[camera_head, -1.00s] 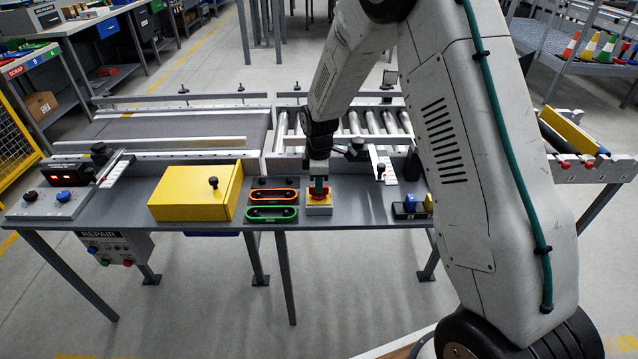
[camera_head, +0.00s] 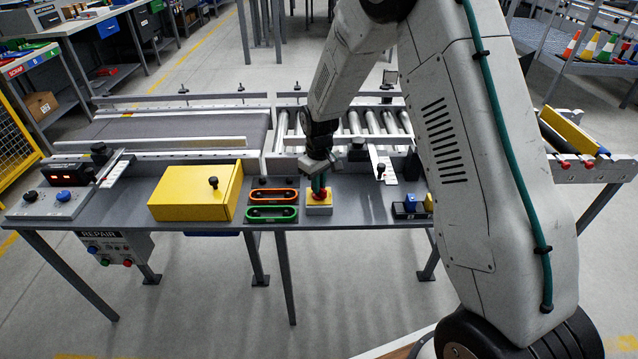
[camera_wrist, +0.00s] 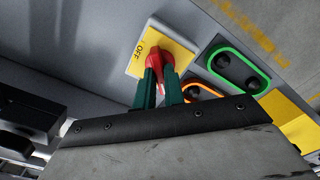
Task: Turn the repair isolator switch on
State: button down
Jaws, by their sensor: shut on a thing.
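The isolator switch (camera_head: 319,209) is a small pale box with a yellow top plate and a red handle, at the front of the grey bench. In the wrist view its yellow plate (camera_wrist: 140,50) carries an OFF label, and the red handle (camera_wrist: 158,57) reaches between the fingers. My gripper (camera_head: 319,186) comes down onto the switch from above, tilted. Its green fingers (camera_wrist: 160,80) are shut on the red handle. The wrist body hides part of the handle in the head view. No ON mark is visible.
Orange (camera_head: 273,196) and green (camera_head: 271,214) framed button panels lie just left of the switch. A yellow box (camera_head: 196,192) stands further left. A small block holder (camera_head: 410,210) is to the right, with bare bench between. A roller conveyor (camera_head: 350,125) runs behind.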

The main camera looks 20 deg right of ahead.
jog(key=m, duration=0.4)
jog(key=shift+w+m, duration=0.1)
jog(key=shift+m, duration=2.1)
jog(key=shift+r, duration=0.1)
jog(key=c, duration=1.5)
grip_release()
notch_tip(320, 180, up, 8)
jog(key=shift+d+f, duration=0.1)
jog(key=shift+f, duration=0.05)
